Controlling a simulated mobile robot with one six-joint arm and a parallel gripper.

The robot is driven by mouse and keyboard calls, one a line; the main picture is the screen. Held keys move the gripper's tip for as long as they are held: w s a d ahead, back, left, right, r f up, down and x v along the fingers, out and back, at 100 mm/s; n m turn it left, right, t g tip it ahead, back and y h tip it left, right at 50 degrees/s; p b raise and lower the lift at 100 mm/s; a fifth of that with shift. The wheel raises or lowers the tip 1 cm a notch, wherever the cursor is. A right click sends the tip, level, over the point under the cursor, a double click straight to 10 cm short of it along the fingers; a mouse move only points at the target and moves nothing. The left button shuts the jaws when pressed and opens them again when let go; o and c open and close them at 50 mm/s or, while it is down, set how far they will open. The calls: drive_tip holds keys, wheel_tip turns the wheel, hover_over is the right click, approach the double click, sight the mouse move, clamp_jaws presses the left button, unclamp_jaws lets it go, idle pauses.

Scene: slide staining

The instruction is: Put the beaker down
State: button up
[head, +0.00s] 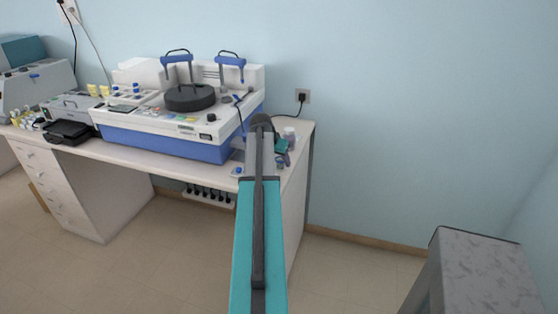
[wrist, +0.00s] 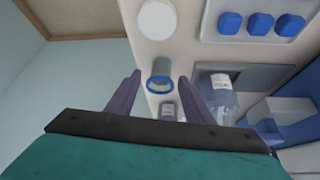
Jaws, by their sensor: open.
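A small clear beaker (wrist: 159,82) with a blue rim stands on the white bench top in the wrist view. My gripper (wrist: 160,77) is open, with one purple finger on each side of the beaker. A gap shows between each fingertip and the beaker, and nothing is held. In the head view my gripper (head: 284,158) is over the right end of the bench (head: 304,142). I cannot make out the beaker there.
A small capped bottle (wrist: 168,111) and a larger clear bottle (wrist: 219,97) stand close by the fingers. A round white lid (wrist: 157,20) and a holder with blue caps (wrist: 231,23) are further off. The staining machine (head: 170,140) fills the bench to the left.

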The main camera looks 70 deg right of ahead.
drive_tip(key=b+v, duration=0.2)
drive_tip(key=v, duration=1)
idle(0.9)
